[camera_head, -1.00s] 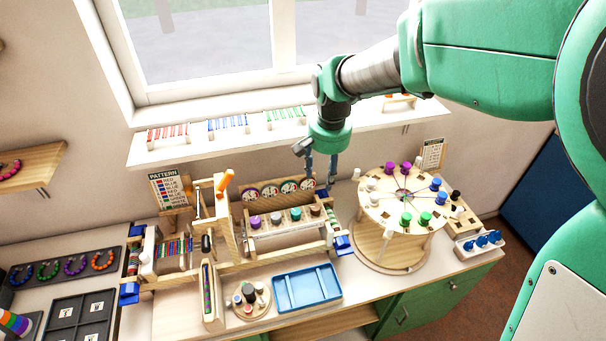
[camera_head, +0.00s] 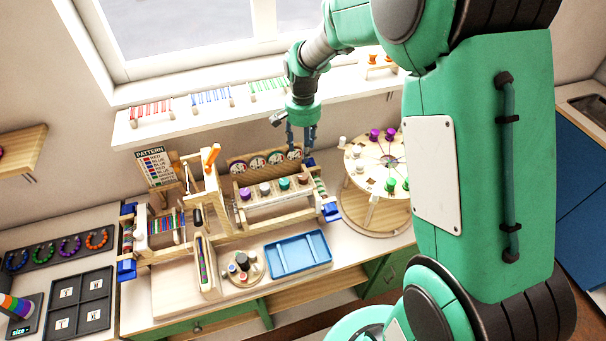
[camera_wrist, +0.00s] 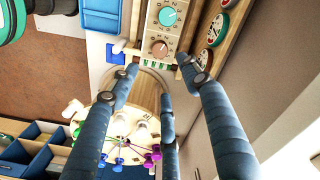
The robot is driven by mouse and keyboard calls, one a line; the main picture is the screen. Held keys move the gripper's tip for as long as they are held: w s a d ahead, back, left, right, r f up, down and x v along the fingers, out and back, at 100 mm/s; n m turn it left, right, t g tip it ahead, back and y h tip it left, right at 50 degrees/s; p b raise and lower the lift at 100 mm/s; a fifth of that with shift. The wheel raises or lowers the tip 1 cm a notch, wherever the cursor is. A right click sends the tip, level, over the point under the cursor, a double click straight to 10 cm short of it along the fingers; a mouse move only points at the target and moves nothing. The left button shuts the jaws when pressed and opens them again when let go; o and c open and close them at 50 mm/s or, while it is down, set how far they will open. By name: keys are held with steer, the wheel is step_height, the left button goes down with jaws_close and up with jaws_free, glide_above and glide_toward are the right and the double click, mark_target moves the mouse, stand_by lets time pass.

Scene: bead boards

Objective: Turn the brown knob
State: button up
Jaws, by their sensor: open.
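The brown knob (camera_head: 302,178) is the rightmost in a row of knobs on a wooden block. Beside it to the left is a teal knob (camera_head: 284,183), then a pale one (camera_head: 265,188) and a purple one (camera_head: 245,193). My gripper (camera_head: 300,147) is open and empty, pointing down above and slightly behind the brown knob, apart from it. In the wrist view, the brown knob (camera_wrist: 159,48) shows just beyond the spread fingertips (camera_wrist: 158,75), with the teal knob (camera_wrist: 167,16) beyond it.
Round dials (camera_head: 258,163) stand on a board behind the knobs. A round wooden turntable (camera_head: 372,215) with coloured pegs is to the right, partly hidden by my arm. A blue tray (camera_head: 298,254) lies in front. An orange-handled crank (camera_head: 211,157) stands left.

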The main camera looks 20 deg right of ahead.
mark_target(303, 176)
step_height(303, 176, down, 14)
steer(key=shift+r, duration=0.1)
stand_by(0.7)
steer(key=c, duration=1.2)
